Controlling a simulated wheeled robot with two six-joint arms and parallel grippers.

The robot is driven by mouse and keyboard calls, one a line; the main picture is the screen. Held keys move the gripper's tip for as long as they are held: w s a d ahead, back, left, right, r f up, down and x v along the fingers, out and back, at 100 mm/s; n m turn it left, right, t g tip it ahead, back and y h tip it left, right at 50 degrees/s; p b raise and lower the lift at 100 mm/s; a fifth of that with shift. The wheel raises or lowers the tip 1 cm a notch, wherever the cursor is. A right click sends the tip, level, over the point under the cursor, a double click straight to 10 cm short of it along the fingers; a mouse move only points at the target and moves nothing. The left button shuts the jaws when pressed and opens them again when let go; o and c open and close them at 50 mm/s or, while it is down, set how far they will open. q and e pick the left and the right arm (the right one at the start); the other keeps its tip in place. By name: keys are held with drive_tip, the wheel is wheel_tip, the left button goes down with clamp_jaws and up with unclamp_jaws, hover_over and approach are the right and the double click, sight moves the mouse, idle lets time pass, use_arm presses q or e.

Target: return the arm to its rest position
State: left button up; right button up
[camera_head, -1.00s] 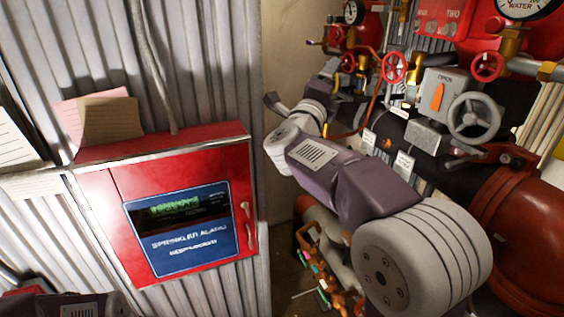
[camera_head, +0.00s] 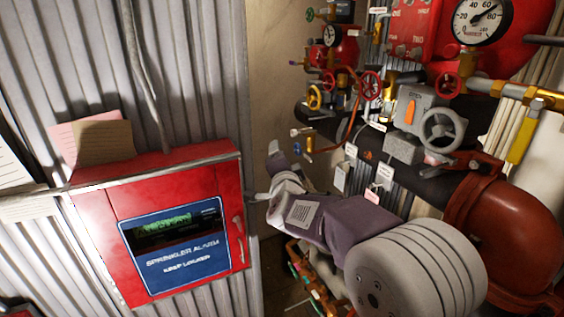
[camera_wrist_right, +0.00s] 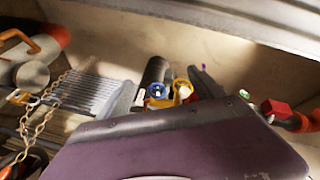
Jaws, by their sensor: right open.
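My right arm comes in from the lower right in the head view. It reaches toward the corner between the red alarm box and the pipework. Its gripper (camera_head: 266,178) is at the far end of the arm, just right of the box's upper right edge in the picture. The two fingers are spread apart and nothing shows between them. In the right wrist view the gripper (camera_wrist_right: 165,92) also shows with its fingers apart. A blue-ringed fitting (camera_wrist_right: 156,91) and a yellow fitting (camera_wrist_right: 182,91) appear beyond the fingers. My left gripper is not in view.
The red sprinkler alarm box (camera_head: 90,206) is on the corrugated wall at left. Valves, a grey handwheel (camera_head: 443,130), a pressure gauge (camera_head: 482,18) and a red-brown tank (camera_head: 505,222) crowd the right. A chain (camera_wrist_right: 38,125) hangs left in the wrist view.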

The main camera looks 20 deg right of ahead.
drive_tip(key=shift+w+d+f, duration=0.15)
drive_tip(key=shift+w, duration=0.05)
drive_tip(key=shift+s, duration=0.15)
drive_tip(key=s+a+f+n+g+y, duration=0.2)
drive_tip(key=s+a+f+n+g, duration=0.15)
drive_tip(key=f, duration=0.55)
drive_tip(key=s+a+f+n+g+y, duration=0.2)
drive_tip(key=s+f+n, duration=0.2)
drive_tip(key=f, duration=0.5)
drive_tip(key=s+f+n+g, duration=0.4)
drive_tip(key=s+f, duration=0.2)
drive_tip(key=s, duration=0.4)
drive_tip(key=s+a+f+n+g+y, duration=0.1)
drive_tip(key=s+f+n+g, duration=0.4)
drive_tip(key=s, duration=0.5)
drive_tip(key=shift+a+f, duration=0.3)
drive_tip(key=shift+f, duration=0.25)
